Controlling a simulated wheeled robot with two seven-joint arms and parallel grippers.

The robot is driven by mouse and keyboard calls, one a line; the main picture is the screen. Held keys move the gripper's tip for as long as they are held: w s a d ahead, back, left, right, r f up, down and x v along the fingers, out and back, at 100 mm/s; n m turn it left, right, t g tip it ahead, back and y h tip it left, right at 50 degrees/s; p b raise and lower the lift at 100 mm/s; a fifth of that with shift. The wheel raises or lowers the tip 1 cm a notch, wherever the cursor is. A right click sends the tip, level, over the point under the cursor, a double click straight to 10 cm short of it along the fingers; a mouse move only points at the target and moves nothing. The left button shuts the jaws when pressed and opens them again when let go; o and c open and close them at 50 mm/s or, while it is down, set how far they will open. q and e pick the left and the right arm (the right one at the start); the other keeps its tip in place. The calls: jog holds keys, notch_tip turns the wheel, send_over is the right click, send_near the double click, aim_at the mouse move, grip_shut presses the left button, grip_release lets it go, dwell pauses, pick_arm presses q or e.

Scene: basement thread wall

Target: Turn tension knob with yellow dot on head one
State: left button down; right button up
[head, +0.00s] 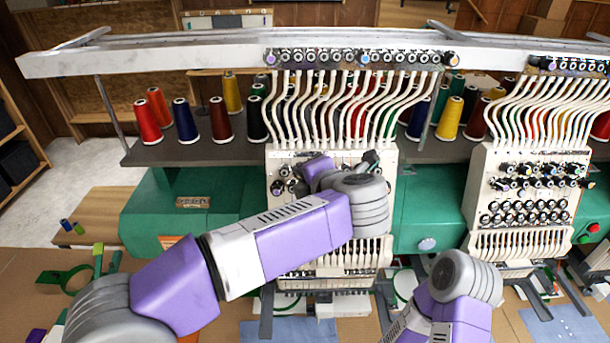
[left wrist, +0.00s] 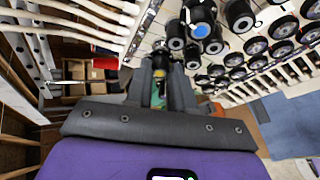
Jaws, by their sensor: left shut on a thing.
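The white embroidery head (head: 330,262) on the left in the head view is partly covered by my left arm. My left gripper (left wrist: 161,88) reaches across its tension knobs, its fingers pointing left in the head view and largely hidden by my wrist. In the left wrist view the fingers are shut on a black tension knob (left wrist: 159,72) with a bit of yellow on it. Other black knobs (left wrist: 203,12) sit close beside it, one with a blue dot. My right forearm shows at the lower right; its gripper is out of view.
White thread tubes (head: 330,95) run down to the head from a rail of small knobs (head: 365,57). Thread spools (head: 147,120) stand on the grey shelf behind. A second head (head: 525,165) stands to the right. Neighbouring knobs leave little room around my fingers.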

pick_arm(q)
jog(key=c, duration=1)
grip_release()
jog(key=shift+o, duration=0.2)
jog(key=v, duration=0.7)
jog(key=shift+s+r+b, duration=0.15)
jog(key=shift+s+b, duration=0.15)
